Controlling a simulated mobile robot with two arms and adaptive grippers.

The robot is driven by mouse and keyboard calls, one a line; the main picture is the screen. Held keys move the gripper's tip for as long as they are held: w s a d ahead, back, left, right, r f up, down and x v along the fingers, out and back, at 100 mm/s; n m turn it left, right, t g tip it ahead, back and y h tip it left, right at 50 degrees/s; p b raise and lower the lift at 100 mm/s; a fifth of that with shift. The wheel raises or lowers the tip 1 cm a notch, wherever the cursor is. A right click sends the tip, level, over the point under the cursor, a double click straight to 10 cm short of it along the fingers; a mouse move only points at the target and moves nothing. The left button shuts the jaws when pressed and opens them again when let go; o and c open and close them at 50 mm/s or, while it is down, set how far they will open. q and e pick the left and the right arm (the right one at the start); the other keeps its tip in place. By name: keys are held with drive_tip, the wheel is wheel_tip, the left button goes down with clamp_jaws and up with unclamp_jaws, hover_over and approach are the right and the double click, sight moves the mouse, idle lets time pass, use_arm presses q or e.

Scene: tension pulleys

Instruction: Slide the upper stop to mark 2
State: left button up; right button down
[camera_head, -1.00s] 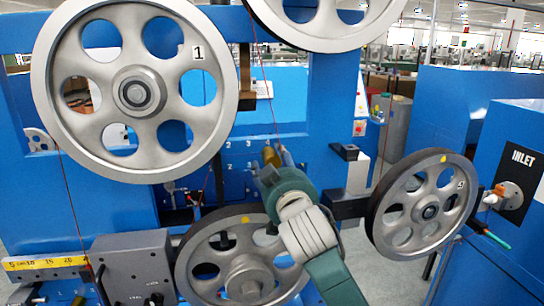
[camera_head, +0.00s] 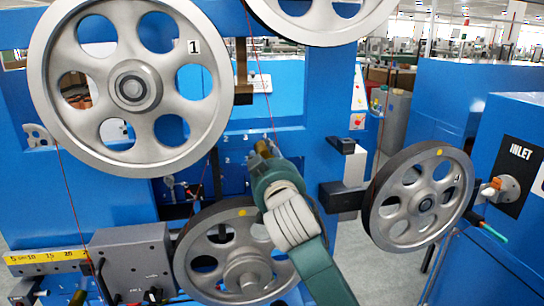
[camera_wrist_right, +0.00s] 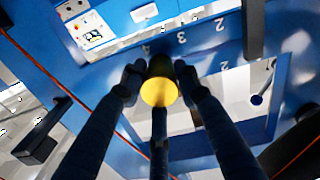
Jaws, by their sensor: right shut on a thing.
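My right gripper (camera_head: 264,152) is shut on a yellow-ended cylindrical knob (camera_wrist_right: 159,91), which appears to be the stop. White marks on the panel show in the wrist view: a 3 (camera_wrist_right: 182,38) and a 2 (camera_wrist_right: 219,25), with another 2 (camera_wrist_right: 224,66) in a second row. The knob is near a partly hidden mark, possibly 4. My left gripper is out of view.
A large spoked wheel marked 1 (camera_head: 132,88) is at upper left. A lower wheel (camera_head: 237,252) sits beside my right arm, and another wheel (camera_head: 420,198) is to the right. A thin red cord (camera_head: 263,85) runs close above the gripper. A grey block (camera_head: 130,262) stands at lower left.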

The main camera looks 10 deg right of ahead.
drive_tip(key=a, duration=0.4)
drive_tip(key=shift+a+f, duration=0.25)
drive_tip(key=shift+f, duration=0.15)
drive_tip(key=shift+d, duration=0.1)
drive_tip(key=c, duration=1.6)
unclamp_jaws()
drive_tip(key=shift+d+f, duration=0.1)
drive_tip(key=o, duration=0.3)
drive_tip(key=shift+o, duration=0.2)
drive_tip(key=shift+r, duration=0.25)
drive_tip(key=s, duration=1.2)
